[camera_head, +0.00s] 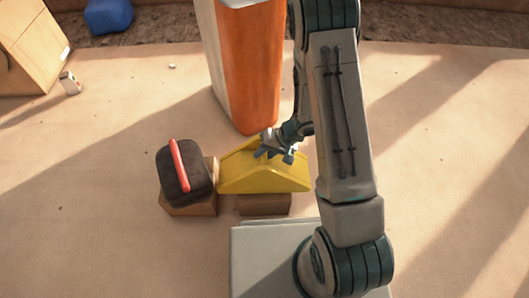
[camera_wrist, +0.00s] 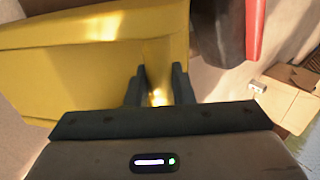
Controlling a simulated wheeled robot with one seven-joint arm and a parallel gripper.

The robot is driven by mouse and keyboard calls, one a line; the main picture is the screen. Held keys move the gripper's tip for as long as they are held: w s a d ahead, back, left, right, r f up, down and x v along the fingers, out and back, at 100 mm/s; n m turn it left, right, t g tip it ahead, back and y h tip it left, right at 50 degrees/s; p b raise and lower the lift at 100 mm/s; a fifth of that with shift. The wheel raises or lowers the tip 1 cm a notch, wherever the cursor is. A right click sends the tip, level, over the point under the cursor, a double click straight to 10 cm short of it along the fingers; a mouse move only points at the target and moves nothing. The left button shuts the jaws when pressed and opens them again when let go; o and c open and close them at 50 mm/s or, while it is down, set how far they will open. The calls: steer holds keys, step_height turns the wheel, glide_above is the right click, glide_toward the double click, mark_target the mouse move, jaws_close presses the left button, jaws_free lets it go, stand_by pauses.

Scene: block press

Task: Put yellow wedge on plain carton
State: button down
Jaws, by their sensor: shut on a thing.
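The yellow wedge (camera_head: 265,180) is a long, low peaked block, and my gripper (camera_head: 275,150) is shut on its upper part. In the wrist view the wedge (camera_wrist: 80,62) fills the upper left, with my fingers (camera_wrist: 160,88) closed on a narrow part of it. A small brown carton (camera_head: 264,205) shows under the wedge, its top hidden by it. I cannot tell whether the wedge touches it or hangs just above. A second brown carton (camera_head: 190,207) stands to its left with a dark block (camera_head: 183,175) with a red stripe on top.
The dark block is close to the wedge's left end and also shows in the wrist view (camera_wrist: 222,30). A tall orange and white block (camera_head: 247,70) stands behind the wedge. A large box (camera_head: 30,45) and a blue object (camera_head: 108,16) lie far left. The right floor is clear.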

steer(key=shift+f, duration=0.15)
steer(key=c, duration=1.3)
jaws_free()
steer(key=shift+f, duration=0.1)
steer(key=shift+o, duration=0.2)
steer(key=w+d+r+t+h+p, duration=0.35)
steer(key=d+r, duration=0.45)
steer(key=r, duration=0.5)
steer(key=w+d+r+t+h+p, duration=0.35)
steer(key=d+r, duration=0.55)
steer(key=r, duration=0.5)
steer(key=s+a+r+g, duration=0.2)
steer(key=s+r+g, duration=0.1)
steer(key=s, duration=0.7)
steer(key=s+a+r+g, duration=0.3)
steer(key=s+r, duration=0.3)
steer(key=s, duration=0.5)
steer(key=shift+a+r+n, duration=0.15)
steer(key=shift+r+n, duration=0.05)
steer(key=shift+n, duration=0.1)
